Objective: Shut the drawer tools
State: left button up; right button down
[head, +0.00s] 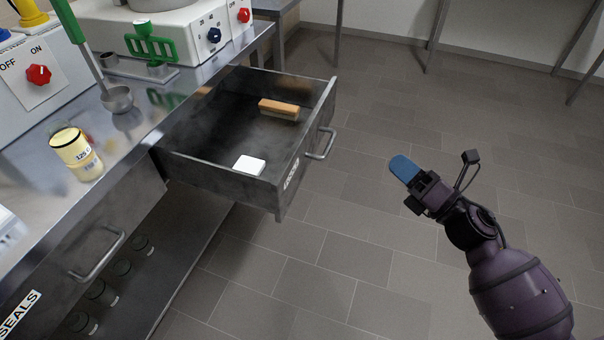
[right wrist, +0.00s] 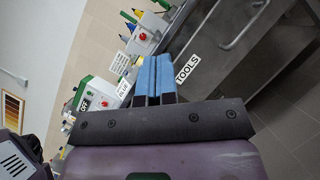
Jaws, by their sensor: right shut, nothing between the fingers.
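The tools drawer (head: 233,190) is pulled well out from under the steel counter in the head view. Its metal bar handle (head: 324,146) faces right. A white block (head: 249,165) and a tan and brown block (head: 279,108) lie inside it. In the right wrist view the drawer's front (right wrist: 225,58) carries the label TOOLS, and its handle (right wrist: 246,27) shows above. My right gripper (head: 402,168), with blue fingers, is shut and empty. It is to the right of the drawer's handle in the head view, apart from it. My left gripper is not in view.
A closed drawer labelled SEALS (head: 97,258) is at lower left. The steel counter (head: 115,150) holds a yellow jar (head: 76,150), a ladle (head: 117,98) and boxes with knobs. The tiled floor (head: 370,240) right of the open drawer is clear.

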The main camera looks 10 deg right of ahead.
jog(key=w+a+f+n+g+y+b, duration=0.1)
jog(key=w+f+n+g+y+b, duration=0.15)
jog(key=f+n, duration=0.35)
jog(key=w+a+f+n+g+y+b, duration=0.1)
jog(key=w+a+f+n+g+b, duration=0.1)
jog(key=f+n+g+b, duration=0.4)
jog(key=n, duration=0.2)
send_near(298, 170)
jog(key=shift+t, duration=0.45)
jog(key=x, duration=0.6)
jog(key=shift+a+f, duration=0.25)
jog(key=shift+a, duration=0.15)
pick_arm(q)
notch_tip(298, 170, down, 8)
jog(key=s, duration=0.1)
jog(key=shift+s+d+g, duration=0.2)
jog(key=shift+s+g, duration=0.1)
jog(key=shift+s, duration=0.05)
pick_arm(e)
jog(key=shift+w+a+r, duration=0.1)
jog(key=shift+w+a, duration=0.2)
jog(key=shift+a, duration=0.05)
jog(key=shift+a, duration=0.15)
